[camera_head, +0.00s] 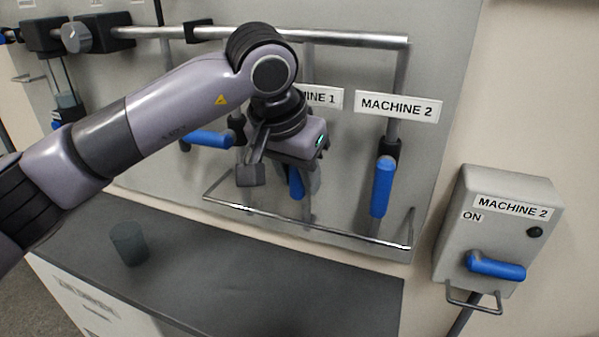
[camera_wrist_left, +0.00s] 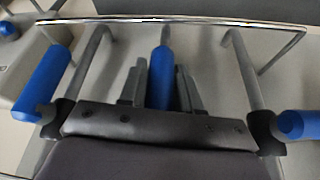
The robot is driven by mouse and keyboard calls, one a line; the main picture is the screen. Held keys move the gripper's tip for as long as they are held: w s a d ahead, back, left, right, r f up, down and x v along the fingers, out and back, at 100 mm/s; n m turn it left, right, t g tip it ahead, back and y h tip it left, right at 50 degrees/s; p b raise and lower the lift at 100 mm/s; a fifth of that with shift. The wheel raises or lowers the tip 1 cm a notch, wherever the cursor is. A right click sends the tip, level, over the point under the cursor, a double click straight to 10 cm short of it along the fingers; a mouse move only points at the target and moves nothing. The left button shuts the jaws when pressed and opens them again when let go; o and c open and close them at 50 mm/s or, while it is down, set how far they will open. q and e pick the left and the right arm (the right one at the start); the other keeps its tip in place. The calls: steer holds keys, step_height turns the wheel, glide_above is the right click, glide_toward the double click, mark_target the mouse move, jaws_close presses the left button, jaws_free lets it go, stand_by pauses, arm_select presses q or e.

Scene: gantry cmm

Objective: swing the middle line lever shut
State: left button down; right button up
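The middle line lever (camera_head: 296,183) is a blue handle under the MACHINE 1 label. It hangs down along its pipe and is partly hidden by my left gripper (camera_head: 282,178). In the left wrist view, the blue handle (camera_wrist_left: 161,78) stands between the two fingers of my left gripper (camera_wrist_left: 160,88). The fingers are apart, one on each side of the handle, with a narrow gap at least on the left. I cannot tell whether either finger touches it. My right gripper is in neither view.
The MACHINE 2 lever (camera_head: 382,187) hangs down to the right; another blue lever (camera_head: 208,138) lies sideways to the left. A metal guard rail (camera_head: 330,233) runs below. A switch box (camera_head: 500,225) is at right. A dark cup (camera_head: 129,244) stands on the counter (camera_head: 250,290).

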arm_select(q)
steer(key=shift+r, duration=0.1)
steer(key=y, duration=0.1)
steer(key=t+y+p, duration=0.1)
steer(key=shift+w+a+r+m+y, duration=0.15)
steer(key=shift+a+m+y, duration=0.15)
steer(key=shift+a, duration=0.05)
steer(key=shift+w+a+r+m+t+y+p, duration=0.1)
steer(key=shift+a+m+t+y+p, duration=0.2)
steer(key=shift+y, duration=0.55)
steer(key=shift+w+a+r+m+t+y+p, duration=0.1)
steer(key=shift+a+t+y+p, duration=0.25)
steer(key=shift+y, duration=0.5)
steer(key=shift+f, duration=0.1)
steer(key=c, duration=0.9)
jaws_free()
steer(key=v, duration=0.7)
steer(key=shift+d+b, duration=0.15)
steer(key=shift+b, duration=0.25)
steer(key=shift+s, duration=0.1)
